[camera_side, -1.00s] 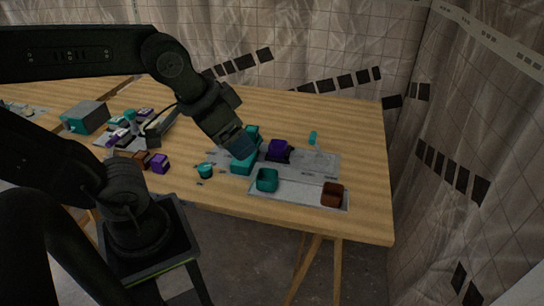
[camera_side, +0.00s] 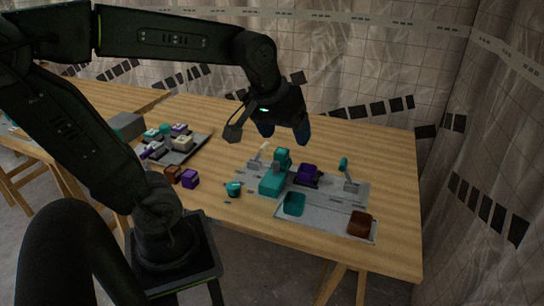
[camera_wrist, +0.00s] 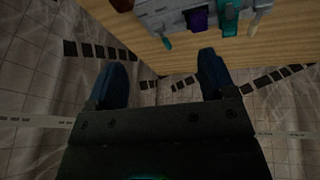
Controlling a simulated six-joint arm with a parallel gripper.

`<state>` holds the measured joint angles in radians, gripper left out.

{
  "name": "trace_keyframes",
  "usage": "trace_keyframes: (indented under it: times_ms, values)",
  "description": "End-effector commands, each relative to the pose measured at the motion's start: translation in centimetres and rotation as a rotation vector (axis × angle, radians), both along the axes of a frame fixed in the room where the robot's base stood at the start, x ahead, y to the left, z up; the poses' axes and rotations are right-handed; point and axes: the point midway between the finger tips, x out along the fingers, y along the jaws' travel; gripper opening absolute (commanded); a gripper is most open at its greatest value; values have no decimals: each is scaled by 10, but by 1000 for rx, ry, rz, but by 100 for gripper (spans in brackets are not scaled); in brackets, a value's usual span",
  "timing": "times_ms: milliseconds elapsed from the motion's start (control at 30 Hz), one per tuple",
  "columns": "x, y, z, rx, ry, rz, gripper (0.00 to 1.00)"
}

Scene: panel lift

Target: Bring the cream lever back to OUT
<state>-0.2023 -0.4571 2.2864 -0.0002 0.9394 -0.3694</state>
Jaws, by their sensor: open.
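The cream lever (camera_side: 265,147) stands up, tilted to the right, from a grey bracket (camera_side: 254,163) at the back left of the grey panel (camera_side: 328,202) in the side view. It also shows at the top right of the wrist view (camera_wrist: 255,22). Any OUT marking is too small to read. My gripper (camera_side: 284,131) is open and empty, with its blue fingers spread above and behind the lever, apart from it. In the wrist view my gripper (camera_wrist: 163,72) has nothing between its fingers.
A teal block (camera_side: 272,181) and a purple block (camera_side: 308,174) stand right of the cream lever. A teal-tipped lever (camera_side: 344,164) is at the panel's right. Teal (camera_side: 294,204) and brown (camera_side: 361,223) bins stand in front. A tray of coloured pieces (camera_side: 177,154) lies left.

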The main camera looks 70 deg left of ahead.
Motion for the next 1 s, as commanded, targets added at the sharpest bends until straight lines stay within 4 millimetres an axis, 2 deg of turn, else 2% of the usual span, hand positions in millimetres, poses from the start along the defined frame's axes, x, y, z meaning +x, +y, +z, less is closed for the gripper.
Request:
trace_keyframes:
  times_ms: [33, 100, 167, 300, 500, 600, 700, 767, 1000]
  values:
    - [17, 21, -2, -37, 31, 141, 77]
    - [37, 49, -6, -89, 59, 337, 77]
    - [52, 76, -11, -132, 81, 507, 77]
    - [77, 144, -32, -224, 126, 905, 77]
    - [87, 240, -76, -324, 173, 1422, 77]
    - [83, 273, -95, -355, 187, 1601, 77]
    - [79, 292, -107, -372, 194, 1711, 77]
    - [78, 298, -111, -377, 195, 1747, 77]
    - [77, 300, -134, -379, 201, 1766, 77]
